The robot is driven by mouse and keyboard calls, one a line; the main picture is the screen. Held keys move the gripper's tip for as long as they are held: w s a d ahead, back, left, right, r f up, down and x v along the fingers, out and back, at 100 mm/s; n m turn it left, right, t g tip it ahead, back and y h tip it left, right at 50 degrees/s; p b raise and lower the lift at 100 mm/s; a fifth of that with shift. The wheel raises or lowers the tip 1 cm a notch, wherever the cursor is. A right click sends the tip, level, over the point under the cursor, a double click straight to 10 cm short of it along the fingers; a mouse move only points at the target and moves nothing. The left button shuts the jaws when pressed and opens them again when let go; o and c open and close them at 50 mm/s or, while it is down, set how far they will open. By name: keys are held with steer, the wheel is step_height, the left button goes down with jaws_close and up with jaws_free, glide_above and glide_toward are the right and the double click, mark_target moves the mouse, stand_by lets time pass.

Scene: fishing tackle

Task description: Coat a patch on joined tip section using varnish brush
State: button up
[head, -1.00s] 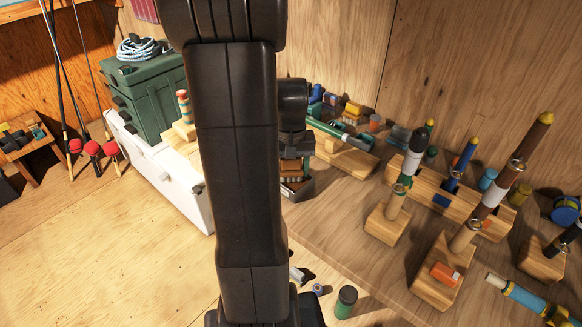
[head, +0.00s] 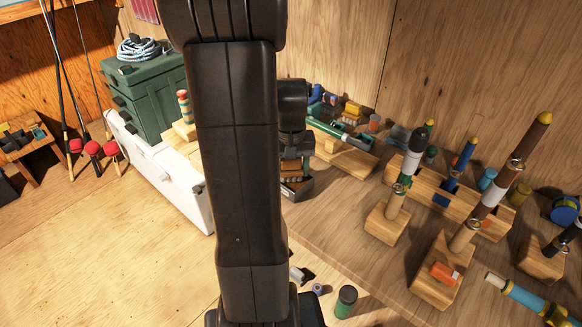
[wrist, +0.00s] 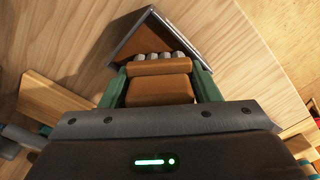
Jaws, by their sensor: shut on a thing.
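My gripper (wrist: 158,92) has its green fingers closed on both sides of a brown, block-like thing, apparently the varnish brush (wrist: 160,88). A lighter brown bar and a row of pale grey tufts show at its far end. Just beyond the tufts is a grey-rimmed tray (wrist: 118,47) with a brown inside; I cannot tell whether they touch. In the head view the dark tray (head: 299,189) is below my gripper (head: 292,166), partly hidden by my arm. A green rod piece (head: 336,132), possibly the joined tip section, lies on a wooden stand to the right.
Upright rod pieces in wooden blocks (head: 388,224) and a slotted wooden rack (head: 425,195) stand to the right. A white chest (head: 165,175) and a green tackle box (head: 145,95) are at the left.

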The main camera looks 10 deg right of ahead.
steer(key=shift+s+f, duration=0.1)
steer(key=shift+s, duration=0.05)
step_height(320, 180, up, 7)
steer(key=p, duration=0.6)
stand_by(0.3)
stand_by(0.6)
